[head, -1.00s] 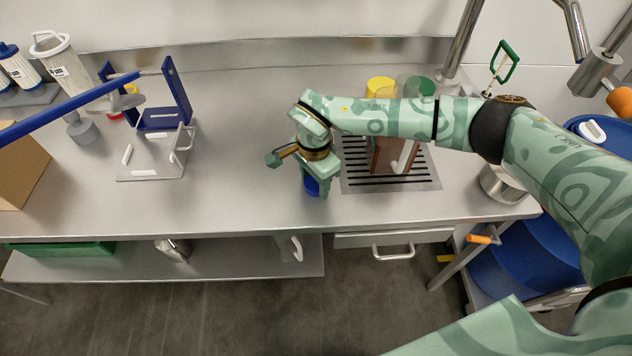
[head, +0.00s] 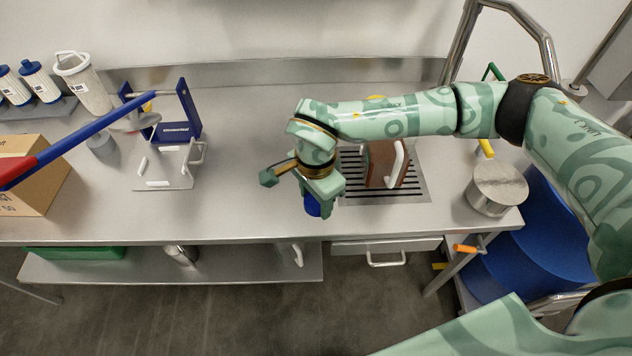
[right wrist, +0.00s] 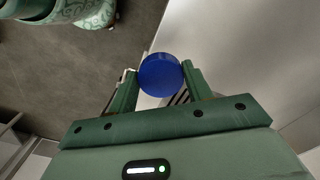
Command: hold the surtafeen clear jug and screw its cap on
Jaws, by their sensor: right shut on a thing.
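My right gripper (head: 318,195) is shut on a blue round cap (head: 312,207), above the counter close to its front edge. In the right wrist view the cap (right wrist: 160,74) sits between the two green fingertips, its flat round face showing. A brown vessel with a pale handle (head: 380,163) stands on the slotted drain grate, just right of the gripper; my arm hides its upper part. I cannot read any name on it, so I cannot tell whether it is the surtafeen jug. My left gripper is not in view.
A blue frame press with a long lever (head: 70,140) and metal base stands at left, near a cardboard box (head: 35,180) and white canisters (head: 80,85). A steel pot (head: 496,187) stands at the right. The counter between press and gripper (head: 240,180) is clear.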

